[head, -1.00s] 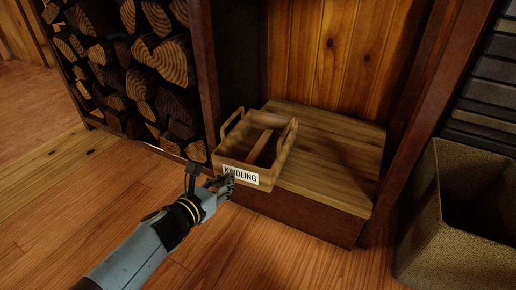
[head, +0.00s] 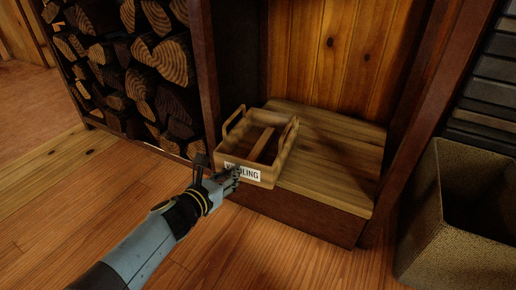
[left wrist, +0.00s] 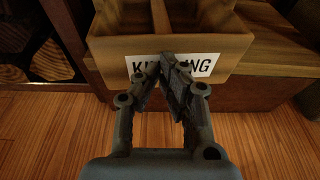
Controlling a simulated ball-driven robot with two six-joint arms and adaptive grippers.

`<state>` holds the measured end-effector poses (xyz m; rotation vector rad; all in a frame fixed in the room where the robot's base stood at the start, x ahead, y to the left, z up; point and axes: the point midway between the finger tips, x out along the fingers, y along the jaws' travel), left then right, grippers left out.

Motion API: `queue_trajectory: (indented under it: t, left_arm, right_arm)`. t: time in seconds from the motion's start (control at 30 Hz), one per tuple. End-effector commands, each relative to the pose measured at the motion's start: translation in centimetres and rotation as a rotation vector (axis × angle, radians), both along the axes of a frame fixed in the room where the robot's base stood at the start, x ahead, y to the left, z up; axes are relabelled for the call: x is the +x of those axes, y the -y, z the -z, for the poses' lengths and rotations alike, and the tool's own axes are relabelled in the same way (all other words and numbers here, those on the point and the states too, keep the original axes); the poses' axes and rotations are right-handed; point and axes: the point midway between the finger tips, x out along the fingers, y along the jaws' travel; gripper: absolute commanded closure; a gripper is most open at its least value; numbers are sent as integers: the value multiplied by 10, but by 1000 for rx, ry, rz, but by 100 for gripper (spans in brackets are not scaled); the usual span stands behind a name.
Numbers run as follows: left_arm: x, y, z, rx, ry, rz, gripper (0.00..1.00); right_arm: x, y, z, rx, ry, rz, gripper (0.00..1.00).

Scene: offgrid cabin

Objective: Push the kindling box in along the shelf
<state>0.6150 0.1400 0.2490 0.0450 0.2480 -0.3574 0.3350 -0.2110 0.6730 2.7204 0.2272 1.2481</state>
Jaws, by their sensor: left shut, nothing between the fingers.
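The kindling box (head: 278,154) is a wooden crate with two raised handles, a divider and a white KINDLING label on its front. It stands on the left part of the low wooden shelf (head: 335,160), at the front edge. My left gripper (head: 236,173) is shut and empty, with its fingertips at the label. In the left wrist view, the fingers (left wrist: 166,68) overlap the middle of the label on the box front (left wrist: 215,48); whether they touch it I cannot tell. My right gripper is in no view.
A dark upright post (head: 208,75) and a rack of split logs (head: 150,80) stand left of the shelf. A speckled bin (head: 440,235) stands on the floor at the right. The shelf is bare right of the box.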

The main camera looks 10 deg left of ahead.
Motion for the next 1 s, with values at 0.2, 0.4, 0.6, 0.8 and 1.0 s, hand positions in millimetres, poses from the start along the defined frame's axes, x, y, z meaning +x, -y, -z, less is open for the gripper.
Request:
queue_trajectory:
  t: [0.2, 0.4, 0.6, 0.8, 1.0]
  left_arm:
    - [6, 3, 0, -1, 1, 0, 100]
    - [12, 5, 0, 0, 1, 0, 100]
    - [18, 7, 0, 0, 1, 0, 100]
    - [24, 9, 0, -1, 1, 0, 100]
    - [29, 11, 0, -1, 0, 0, 100]
  right_arm:
    - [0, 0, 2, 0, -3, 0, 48]
    - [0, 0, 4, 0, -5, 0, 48]
    - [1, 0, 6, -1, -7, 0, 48]
    - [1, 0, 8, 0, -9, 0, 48]
    - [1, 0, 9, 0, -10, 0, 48]
